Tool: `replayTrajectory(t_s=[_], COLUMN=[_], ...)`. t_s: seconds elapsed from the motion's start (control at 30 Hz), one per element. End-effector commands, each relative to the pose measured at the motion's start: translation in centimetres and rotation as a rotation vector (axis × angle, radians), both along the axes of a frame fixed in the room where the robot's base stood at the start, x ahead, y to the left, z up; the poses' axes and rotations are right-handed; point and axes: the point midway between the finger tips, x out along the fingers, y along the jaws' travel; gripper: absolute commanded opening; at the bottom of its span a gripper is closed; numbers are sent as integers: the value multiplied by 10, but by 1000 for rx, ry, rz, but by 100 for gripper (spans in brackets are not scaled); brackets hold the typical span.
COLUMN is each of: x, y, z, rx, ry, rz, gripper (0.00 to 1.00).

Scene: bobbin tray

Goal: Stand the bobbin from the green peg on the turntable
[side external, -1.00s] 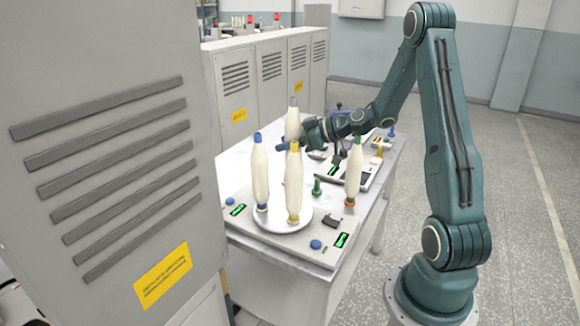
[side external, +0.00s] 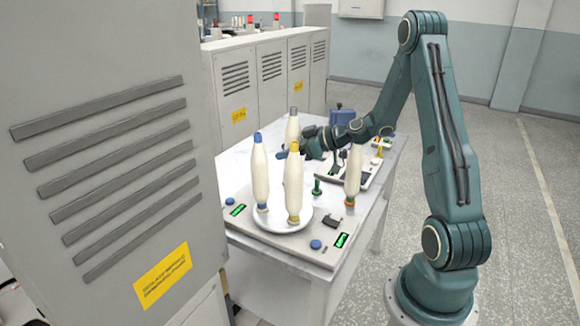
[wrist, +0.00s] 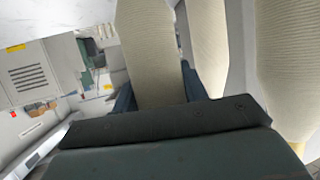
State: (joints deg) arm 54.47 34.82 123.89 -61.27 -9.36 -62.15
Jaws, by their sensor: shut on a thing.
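My gripper (side external: 306,148) is shut on a cream bobbin with a grey cap (side external: 293,125), upright behind the yellow-capped bobbin (side external: 293,185). The held bobbin's lower end is hidden, so I cannot tell whether it touches anything. In the wrist view, the held bobbin (wrist: 150,50) stands between the fingers. The white round turntable (side external: 275,224) carries the yellow-capped bobbin and a blue-capped bobbin (side external: 259,172), both upright. The green peg (side external: 317,187) is bare, right of the turntable.
Another bobbin (side external: 353,177) stands on an orange base right of the green peg, close under my arm. A small black part (side external: 332,221) and a blue knob (side external: 315,244) lie near the turntable. A grey cabinet (side external: 110,120) stands close at left.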

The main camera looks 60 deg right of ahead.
Motion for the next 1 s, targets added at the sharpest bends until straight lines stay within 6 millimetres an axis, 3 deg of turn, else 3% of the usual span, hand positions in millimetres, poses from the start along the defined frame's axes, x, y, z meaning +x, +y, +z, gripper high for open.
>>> replayTrajectory(t_s=[1.0], x=[0], y=[0], z=[-10], rx=[0], ry=[0], rz=[1], gripper=[18])
